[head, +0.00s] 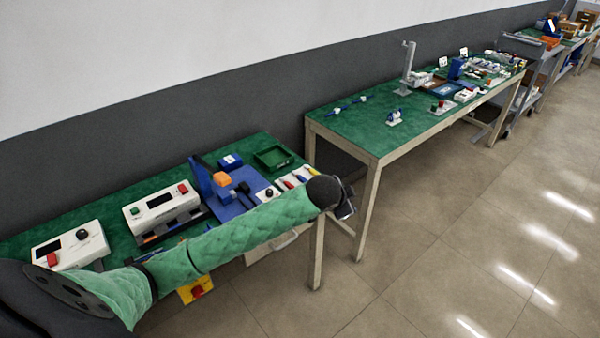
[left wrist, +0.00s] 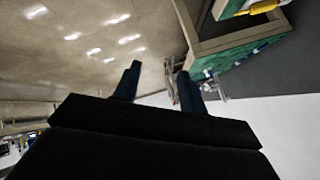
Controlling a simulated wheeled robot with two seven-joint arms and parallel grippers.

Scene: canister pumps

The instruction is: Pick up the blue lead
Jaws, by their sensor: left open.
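A row of small coloured pieces lies at the right end of the near green-topped bench (head: 230,150): a red one (head: 288,184), a blue one (head: 301,178) and a yellow one (head: 313,171). The blue one looks like the blue lead, but it is too small to be sure. My left gripper (head: 346,203) is out past the bench's right front corner, to the right of these pieces and apart from them. In the left wrist view its two dark fingers (left wrist: 160,70) are spread, with nothing between them. My right gripper is not in view.
The near bench holds a blue stand (head: 203,180), a green tray (head: 274,158) and white instrument boxes (head: 161,207). My green-sleeved left arm crosses its front edge. A second bench (head: 380,135) stands beyond a gap. The floor at right is clear.

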